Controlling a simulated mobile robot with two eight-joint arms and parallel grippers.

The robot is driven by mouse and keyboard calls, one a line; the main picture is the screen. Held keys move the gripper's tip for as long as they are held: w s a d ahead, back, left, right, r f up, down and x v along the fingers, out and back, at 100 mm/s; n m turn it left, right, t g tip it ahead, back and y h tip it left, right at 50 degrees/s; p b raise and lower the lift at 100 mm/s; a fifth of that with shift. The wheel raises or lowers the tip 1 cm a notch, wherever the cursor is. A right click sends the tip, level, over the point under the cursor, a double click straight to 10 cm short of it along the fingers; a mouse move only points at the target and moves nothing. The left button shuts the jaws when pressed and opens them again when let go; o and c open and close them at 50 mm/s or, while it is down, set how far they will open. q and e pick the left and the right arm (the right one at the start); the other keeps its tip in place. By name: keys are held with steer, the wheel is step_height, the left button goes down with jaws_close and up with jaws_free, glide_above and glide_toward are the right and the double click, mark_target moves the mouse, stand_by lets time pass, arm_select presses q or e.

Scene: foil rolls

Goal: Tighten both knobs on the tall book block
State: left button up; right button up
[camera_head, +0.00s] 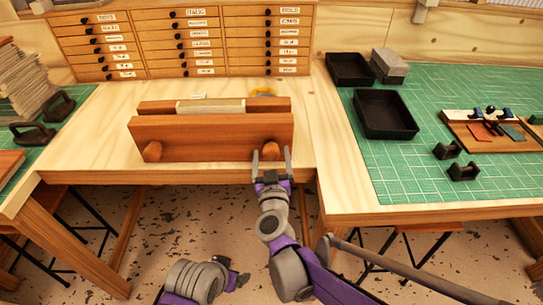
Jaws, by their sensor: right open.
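A wooden press stands on the pale bench, with its front board (210,136) facing me. The pale book block (211,105) sits between its boards, and its top edge shows. The left knob (153,151) and the right knob (270,151) stick out from the lower front of the press. My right gripper (271,158) is open, with one finger on each side of the right knob; I cannot tell whether they touch it. My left gripper (236,277) is low in front of the bench, away from the press, and its jaws are unclear.
A drawer cabinet (185,42) stands behind the press. A yellow roll (263,92) is partly hidden behind it. To the right, a green mat (430,175) holds black trays (386,114) and a tool board (492,131). Bare bench (85,150) lies left of the press.

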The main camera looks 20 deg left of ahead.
steer(key=shift+c, duration=0.3)
steer(key=c, duration=1.3)
